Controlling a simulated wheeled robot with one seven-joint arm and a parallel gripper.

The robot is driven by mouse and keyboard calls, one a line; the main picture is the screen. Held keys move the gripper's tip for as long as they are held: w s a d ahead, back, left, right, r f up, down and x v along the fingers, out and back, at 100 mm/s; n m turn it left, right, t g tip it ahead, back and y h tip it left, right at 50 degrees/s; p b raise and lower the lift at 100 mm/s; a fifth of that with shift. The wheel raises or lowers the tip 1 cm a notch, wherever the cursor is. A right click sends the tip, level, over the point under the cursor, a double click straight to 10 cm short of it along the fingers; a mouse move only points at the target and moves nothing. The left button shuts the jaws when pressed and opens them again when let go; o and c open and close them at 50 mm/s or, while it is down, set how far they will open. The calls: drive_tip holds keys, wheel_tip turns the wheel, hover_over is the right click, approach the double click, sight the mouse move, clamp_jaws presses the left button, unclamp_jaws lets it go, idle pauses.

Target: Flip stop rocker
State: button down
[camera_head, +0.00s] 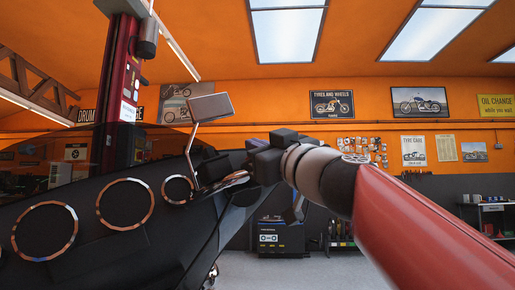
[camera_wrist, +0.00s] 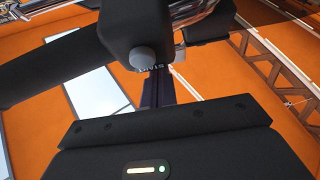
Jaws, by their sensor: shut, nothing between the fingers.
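The motorcycle's black handlebar switch housing (camera_wrist: 135,25) fills the top of the wrist view, with a round grey button (camera_wrist: 142,57) on its lower face. I cannot make out the stop rocker for certain. My gripper (camera_wrist: 158,88) is shut and empty, its narrow dark fingers pointing up at the housing just beside the button. Whether the fingertips touch the housing I cannot tell. In the head view my gripper (camera_head: 264,164) is at the right end of the handlebar, and dark parts there overlap, hiding the fingertips and the switch.
A black grip (camera_wrist: 45,72) extends left from the housing. In the head view a mirror (camera_head: 210,107) rises left of my gripper, above copper-rimmed gauges (camera_head: 124,204). A red lift column (camera_head: 122,85) stands behind at left. Open floor (camera_head: 310,268) and a black cabinet (camera_head: 281,238) lie beyond.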

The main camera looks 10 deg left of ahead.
drive_tip(key=f+b, duration=0.1)
drive_tip(key=b, duration=0.3)
drive_tip(key=shift+w+d+f+y, duration=0.1)
drive_tip(key=shift+d+f+y, duration=0.05)
drive_tip(key=shift+f+y, duration=0.25)
drive_tip(key=b+v, duration=0.4)
drive_tip(key=v, duration=0.3)
drive_tip(key=shift+s+d+r+n, duration=0.25)
drive_tip(key=shift+s+n, duration=0.05)
